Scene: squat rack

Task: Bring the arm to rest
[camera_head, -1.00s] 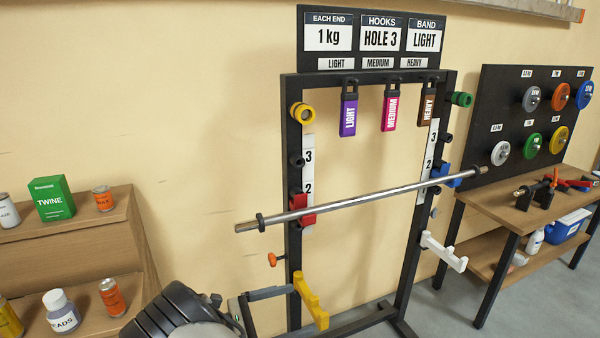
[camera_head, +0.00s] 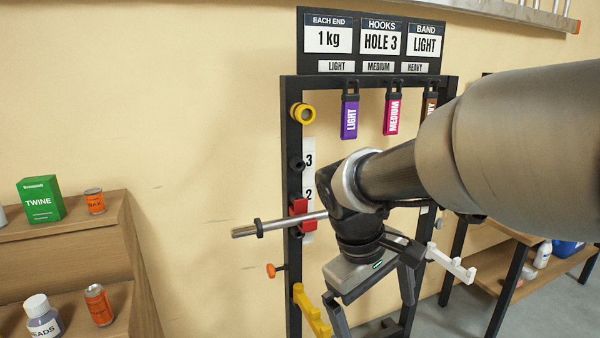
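My arm (camera_head: 480,150) reaches in from the right edge, in front of the squat rack. My gripper (camera_head: 375,312) hangs at its end, pointing down, in front of the rack's lower middle. Its two dark fingers are spread apart, and I see nothing between them. The rack (camera_head: 292,150) stands upright against the wall. The steel bar (camera_head: 285,221) lies across it at the red hook (camera_head: 299,208). The bar's right part and the blue hook are hidden behind my arm.
Light (camera_head: 349,118) and medium (camera_head: 393,113) bands hang from the rack top; the heavy band is partly covered. A yellow arm (camera_head: 310,310) and a white arm (camera_head: 450,262) jut from the rack. Wooden shelves (camera_head: 80,245) stand left.

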